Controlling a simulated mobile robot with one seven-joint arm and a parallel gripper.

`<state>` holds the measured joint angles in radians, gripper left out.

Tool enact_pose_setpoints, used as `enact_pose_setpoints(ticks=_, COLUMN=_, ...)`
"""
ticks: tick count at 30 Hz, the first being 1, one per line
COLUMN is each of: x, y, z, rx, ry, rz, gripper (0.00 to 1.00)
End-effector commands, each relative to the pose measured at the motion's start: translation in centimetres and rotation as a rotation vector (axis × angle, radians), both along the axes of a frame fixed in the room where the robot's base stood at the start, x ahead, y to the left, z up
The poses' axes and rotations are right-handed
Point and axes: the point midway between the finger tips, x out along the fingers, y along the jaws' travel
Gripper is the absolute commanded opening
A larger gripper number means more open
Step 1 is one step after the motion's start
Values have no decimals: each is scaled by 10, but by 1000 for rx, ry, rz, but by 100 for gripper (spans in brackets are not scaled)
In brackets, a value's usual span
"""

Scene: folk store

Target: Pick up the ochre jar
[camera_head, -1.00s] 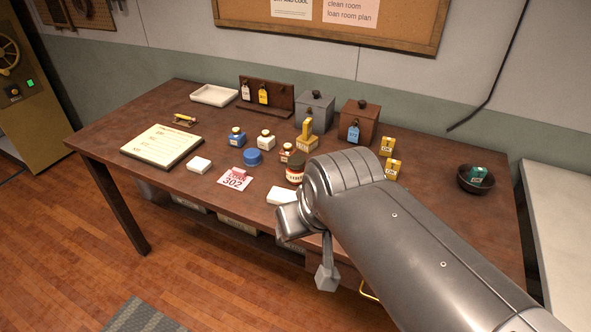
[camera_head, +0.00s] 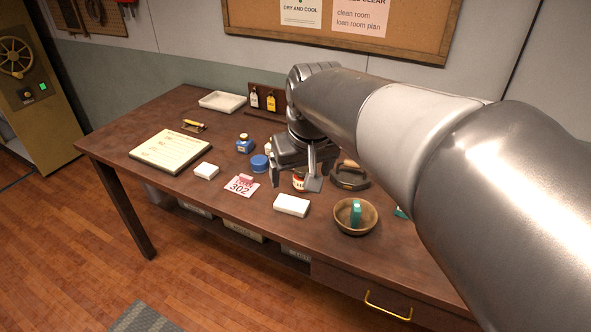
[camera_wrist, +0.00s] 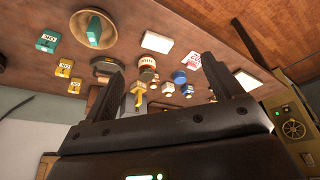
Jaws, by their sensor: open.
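The labelled jar also shows partly behind my gripper in the head view (camera_head: 299,184). My gripper (camera_head: 293,180) is open over the table's middle. In the wrist view its two fingers (camera_wrist: 163,68) stand wide apart, with nothing held between them.
A wooden bowl (camera_head: 370,219) holds a teal item. A dark ring-shaped object (camera_head: 350,176) and yellow-topped piece (camera_wrist: 138,90) are nearby.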

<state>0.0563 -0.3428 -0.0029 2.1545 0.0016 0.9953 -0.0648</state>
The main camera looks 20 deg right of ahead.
Motion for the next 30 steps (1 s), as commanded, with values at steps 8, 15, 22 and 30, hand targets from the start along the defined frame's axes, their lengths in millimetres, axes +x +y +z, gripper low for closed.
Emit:
enact_pose_setpoints(ticks=8, x=86, y=-23, z=-10, rx=-3, ry=104, rz=0, gripper=85)
enact_pose_setpoints(ticks=15, x=157, y=-46, z=-39, rx=0, ry=189, rz=3, gripper=85)
enact_pose_setpoints(ticks=22, x=217, y=-72, z=-82, rx=6, ry=269, rz=6, gripper=85)
enact_pose_setpoints(ticks=30, x=256, y=-92, z=-123, rx=15, ry=326, rz=11, gripper=85)
